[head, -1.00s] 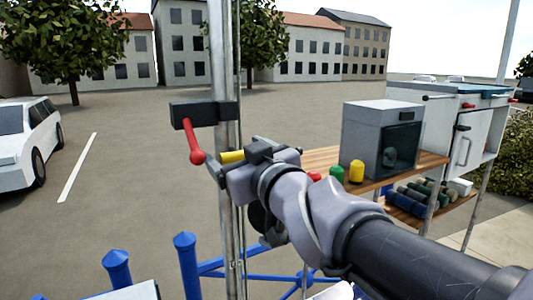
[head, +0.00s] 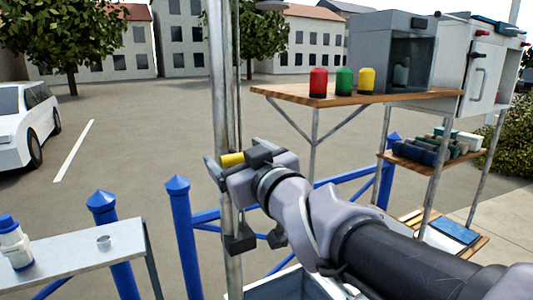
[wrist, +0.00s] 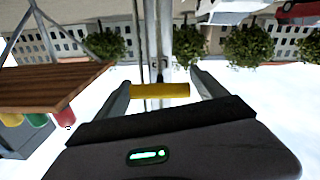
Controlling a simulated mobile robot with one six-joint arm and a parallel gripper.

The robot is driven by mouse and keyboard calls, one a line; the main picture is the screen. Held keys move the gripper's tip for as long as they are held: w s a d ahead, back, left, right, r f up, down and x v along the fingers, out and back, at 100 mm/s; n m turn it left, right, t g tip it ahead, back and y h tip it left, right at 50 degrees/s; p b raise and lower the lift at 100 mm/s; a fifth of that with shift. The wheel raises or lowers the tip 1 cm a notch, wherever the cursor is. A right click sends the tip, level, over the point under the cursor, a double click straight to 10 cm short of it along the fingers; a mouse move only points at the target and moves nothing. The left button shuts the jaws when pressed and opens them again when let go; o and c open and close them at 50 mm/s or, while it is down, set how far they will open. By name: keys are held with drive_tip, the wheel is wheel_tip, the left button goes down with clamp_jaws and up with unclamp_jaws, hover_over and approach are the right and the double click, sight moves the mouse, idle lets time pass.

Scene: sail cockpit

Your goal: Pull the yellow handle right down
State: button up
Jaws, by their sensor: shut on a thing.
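The yellow handle (head: 232,159) is a short yellow bar at the metal pole (head: 222,80). My gripper (head: 226,166) is shut on it, left of the middle in the head view. In the wrist view the handle (wrist: 160,91) lies crosswise between my two fingers (wrist: 164,92), with the pole (wrist: 160,50) running beyond it. In the head view my gripper partly hides the handle and the pole. A dark block (head: 240,238) sits on the pole below my gripper.
A wooden shelf (head: 275,92) with red, green and yellow caps and a grey box (head: 390,50) stands to the right. Blue posts and rails (head: 183,225) cross below. A grey table (head: 75,255) with a bottle (head: 15,245) is at lower left.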

drive_tip(key=shift+f+b, duration=0.7)
drive_tip(key=shift+f, duration=0.6)
drive_tip(key=shift+f, duration=0.1)
drive_tip(key=o, duration=1.8)
drive_tip(key=p+v, duration=0.4)
drive_tip(key=v, duration=1.3)
drive_tip(key=shift+s, duration=0.2)
